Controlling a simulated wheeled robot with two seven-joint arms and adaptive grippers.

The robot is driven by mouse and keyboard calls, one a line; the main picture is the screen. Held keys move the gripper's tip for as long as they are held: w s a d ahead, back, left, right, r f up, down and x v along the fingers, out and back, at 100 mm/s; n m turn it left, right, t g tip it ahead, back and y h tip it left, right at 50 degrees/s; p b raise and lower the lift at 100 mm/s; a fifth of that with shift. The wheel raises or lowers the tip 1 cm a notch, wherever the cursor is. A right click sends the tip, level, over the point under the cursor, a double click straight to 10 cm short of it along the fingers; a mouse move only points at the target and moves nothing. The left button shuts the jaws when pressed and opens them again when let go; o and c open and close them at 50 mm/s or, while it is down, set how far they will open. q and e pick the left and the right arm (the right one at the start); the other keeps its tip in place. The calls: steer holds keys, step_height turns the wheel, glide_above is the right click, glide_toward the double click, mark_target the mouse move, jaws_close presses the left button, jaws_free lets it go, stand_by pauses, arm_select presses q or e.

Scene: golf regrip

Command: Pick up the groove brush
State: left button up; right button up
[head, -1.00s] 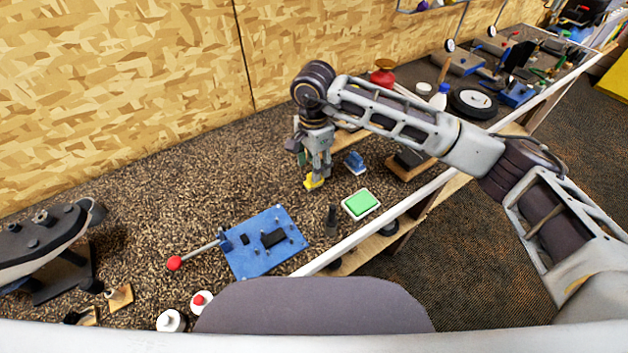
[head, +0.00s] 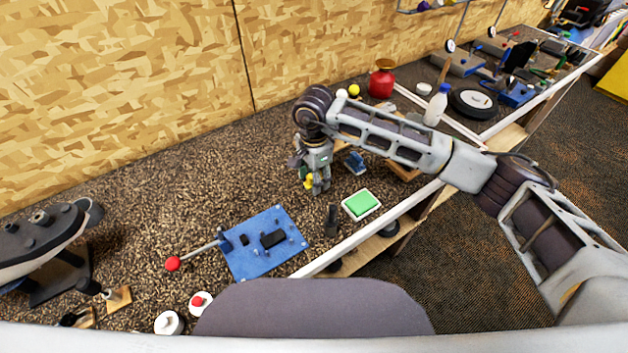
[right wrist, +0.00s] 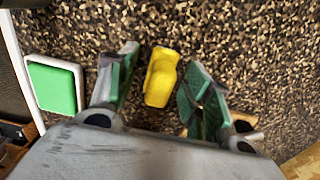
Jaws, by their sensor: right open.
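A small yellow object (head: 308,181), which may be the groove brush, lies on the speckled brown surface. My right gripper (head: 316,188) is low over it with its fingers pointing down. In the right wrist view the yellow object (right wrist: 162,78) sits between the two green-padded fingers of the open right gripper (right wrist: 163,60). Gaps show on both sides, so it is not gripped. In the head view a finger partly hides it. My left gripper is not in view.
A green pad in a white frame (head: 361,204) and a dark upright piece (head: 331,221) stand nearby. A small blue item (head: 355,163) lies behind right. A blue plate (head: 240,257) with a red-knobbed lever lies in front. A wooden wall (head: 120,90) stands behind.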

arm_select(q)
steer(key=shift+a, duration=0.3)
arm_select(e)
steer(key=c, duration=0.9)
steer(key=shift+c, duration=0.8)
steer(key=shift+r, duration=0.8)
arm_select(q)
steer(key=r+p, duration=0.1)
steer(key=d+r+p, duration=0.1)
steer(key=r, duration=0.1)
steer(key=shift+p, duration=0.4)
arm_select(e)
step_height(320, 180, up, 8)
steer(key=shift+r, duration=0.25)
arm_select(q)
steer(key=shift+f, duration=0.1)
